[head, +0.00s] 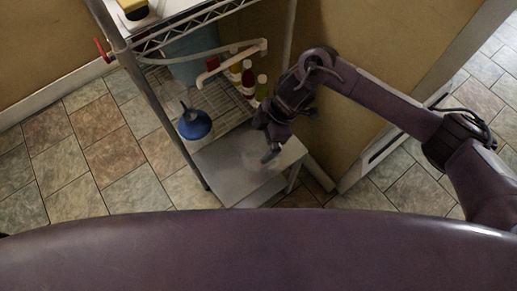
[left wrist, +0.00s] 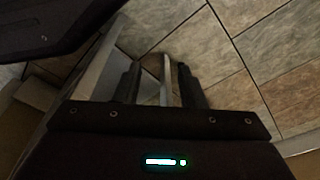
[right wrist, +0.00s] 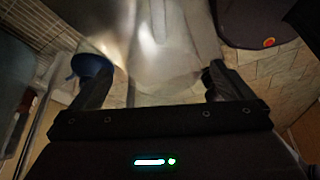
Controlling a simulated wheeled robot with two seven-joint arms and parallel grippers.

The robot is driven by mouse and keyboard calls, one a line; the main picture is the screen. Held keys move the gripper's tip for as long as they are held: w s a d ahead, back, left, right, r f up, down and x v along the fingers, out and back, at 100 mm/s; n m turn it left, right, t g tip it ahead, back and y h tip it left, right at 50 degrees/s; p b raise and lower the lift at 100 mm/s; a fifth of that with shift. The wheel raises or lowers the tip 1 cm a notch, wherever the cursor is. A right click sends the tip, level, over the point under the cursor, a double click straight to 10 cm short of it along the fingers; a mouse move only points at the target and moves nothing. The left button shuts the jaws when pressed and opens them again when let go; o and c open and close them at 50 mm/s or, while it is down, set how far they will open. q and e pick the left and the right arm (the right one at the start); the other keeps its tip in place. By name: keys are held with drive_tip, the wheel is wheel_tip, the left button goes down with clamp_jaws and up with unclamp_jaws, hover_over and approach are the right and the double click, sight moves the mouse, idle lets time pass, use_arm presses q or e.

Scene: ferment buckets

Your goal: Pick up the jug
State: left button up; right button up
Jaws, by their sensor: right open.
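A clear, see-through jug (head: 254,160) stands on a low grey stand and is faint in the head view. In the right wrist view the pale translucent jug (right wrist: 165,60) fills the space ahead of and between the fingers. My right gripper (head: 268,150) is open at the jug, its fingers apart on either side; I cannot tell whether they touch it. My left gripper (left wrist: 158,85) is out of the head view; its fingers are apart with nothing held, and a pale bar and floor tiles show beyond them.
The grey stand (head: 220,172) is beside a wire shelf rack (head: 215,95). The shelf holds a blue bucket (head: 190,55) and several bottles (head: 248,78). A blue funnel (head: 194,124) is left of the jug. A wall is close on the right. Tiled floor (head: 90,160) is clear at left.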

drive_tip(key=x, duration=0.5)
drive_tip(key=shift+s+f+b, duration=0.15)
drive_tip(key=shift+f+b, duration=0.05)
drive_tip(key=shift+b, duration=0.15)
use_arm(q)
drive_tip(key=shift+w+d+r, duration=0.2)
drive_tip(key=shift+w+r, duration=0.1)
drive_tip(key=shift+r, duration=0.15)
drive_tip(key=shift+w+d+r, duration=0.15)
drive_tip(key=shift+w+r, duration=0.15)
drive_tip(key=shift+r, duration=0.15)
use_arm(e)
drive_tip(key=shift+c, duration=0.3)
drive_tip(key=c, duration=1)
drive_tip(key=shift+r, duration=0.1)
